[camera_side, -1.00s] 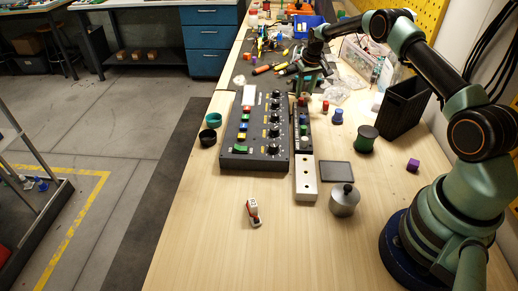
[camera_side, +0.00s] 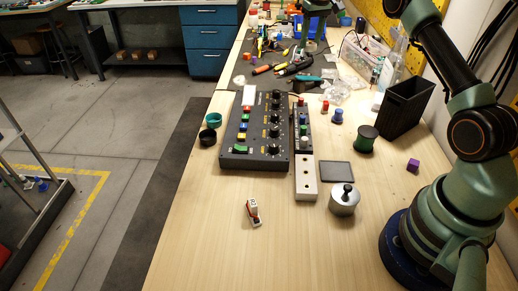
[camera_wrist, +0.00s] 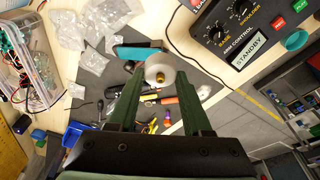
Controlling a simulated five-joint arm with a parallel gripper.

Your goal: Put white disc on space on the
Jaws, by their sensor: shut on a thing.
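In the wrist view my gripper (camera_wrist: 158,88) is shut on a white disc (camera_wrist: 160,64) with a small brass-coloured centre, held between the fingertips. In the side view my arm is raised and its end is near or past the top edge, so the held disc is not clear there. A narrow dark rack (camera_side: 309,148) along the right side of the control box carries several coloured pieces, including a pale one near its front end. A pale block with holes (camera_side: 306,195) lies just in front of the rack.
The control box (camera_side: 240,162) has knobs and coloured buttons. The front table is mostly clear.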

